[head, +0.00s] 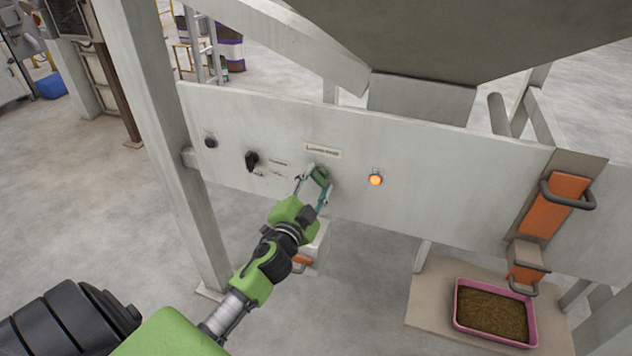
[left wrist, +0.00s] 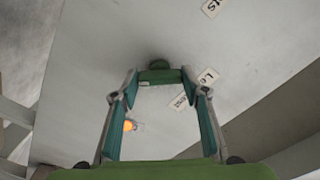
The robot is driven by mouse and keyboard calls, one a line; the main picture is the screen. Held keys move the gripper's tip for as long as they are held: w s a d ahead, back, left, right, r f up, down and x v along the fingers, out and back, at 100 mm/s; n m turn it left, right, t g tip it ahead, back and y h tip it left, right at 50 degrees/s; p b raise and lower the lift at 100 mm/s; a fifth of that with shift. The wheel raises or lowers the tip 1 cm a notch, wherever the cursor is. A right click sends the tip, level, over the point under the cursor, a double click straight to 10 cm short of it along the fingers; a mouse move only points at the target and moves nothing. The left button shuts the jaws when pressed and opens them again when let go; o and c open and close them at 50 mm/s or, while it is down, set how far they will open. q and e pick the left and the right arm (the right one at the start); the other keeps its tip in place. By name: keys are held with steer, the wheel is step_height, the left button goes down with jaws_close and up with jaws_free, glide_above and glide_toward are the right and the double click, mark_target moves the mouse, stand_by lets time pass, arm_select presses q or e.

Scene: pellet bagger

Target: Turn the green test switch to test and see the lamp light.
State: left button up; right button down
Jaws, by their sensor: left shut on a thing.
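The green test switch (head: 320,173) is on the pale panel (head: 450,180), below a small label. My left gripper (head: 316,180) is shut on it, one finger on each side. In the left wrist view the green switch (left wrist: 160,76) shows as a bar between the fingertips of the left gripper (left wrist: 160,80). The fingers partly hide the switch markings, so I cannot read its position. The lamp (head: 376,179), right of the switch, glows orange. It also glows in the left wrist view (left wrist: 129,125). My right gripper is not in view.
A black knob (head: 252,161) and a small dark button (head: 211,142) are left of the switch. Orange parts with dark handles (head: 553,205) are at the panel's right. A pink tray of pellets (head: 494,334) stands below. A grey post (head: 170,150) rises at the panel's left.

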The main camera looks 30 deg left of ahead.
arm_select(q)
steer(key=shift+m, duration=1.1)
steer(key=o, duration=1.1)
steer(key=v, duration=1.2)
